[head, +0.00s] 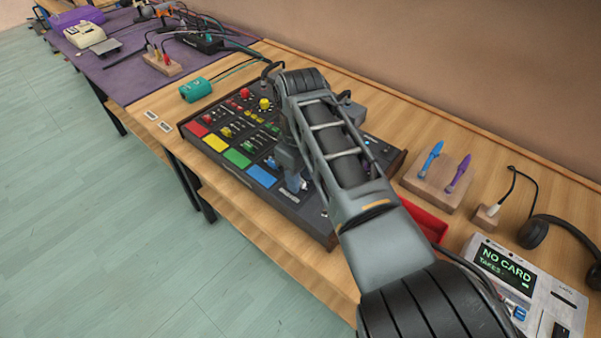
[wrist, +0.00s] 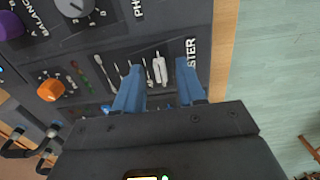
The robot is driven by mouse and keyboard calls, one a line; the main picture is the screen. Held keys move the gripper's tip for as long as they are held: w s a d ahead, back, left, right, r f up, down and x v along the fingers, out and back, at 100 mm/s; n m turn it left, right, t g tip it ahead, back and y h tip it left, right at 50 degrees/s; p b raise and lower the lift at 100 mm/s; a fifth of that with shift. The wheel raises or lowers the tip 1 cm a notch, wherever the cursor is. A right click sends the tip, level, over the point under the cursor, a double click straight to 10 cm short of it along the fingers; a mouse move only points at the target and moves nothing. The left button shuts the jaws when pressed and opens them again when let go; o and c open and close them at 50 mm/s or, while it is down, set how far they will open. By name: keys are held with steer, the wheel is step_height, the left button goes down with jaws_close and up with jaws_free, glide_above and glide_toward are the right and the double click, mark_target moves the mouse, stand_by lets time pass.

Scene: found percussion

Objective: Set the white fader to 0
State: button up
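The white fader (wrist: 158,68) shows in the wrist view as a pale cap on a short slot beside the printed word MASTER. My gripper (wrist: 159,78) has its two blue fingers apart, one on each side of the fader, and nothing is seen gripped. I cannot tell whether either finger touches the cap. In the head view my gripper (head: 298,183) points down over the front right part of the dark mixer (head: 295,212). My arm hides the fader and much of the mixer's right half there. Scale numbers are too small to read.
In the wrist view, an orange knob (wrist: 50,90), a grey knob (wrist: 75,6) and a purple knob (wrist: 11,25) are near. In the head view, a red tray (head: 426,218), a wooden block with blue and purple pens (head: 437,188) and a card reader (head: 520,285) lie to the right.

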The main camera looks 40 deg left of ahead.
steer(key=shift+c, duration=0.3)
jaws_close()
stand_by(0.4)
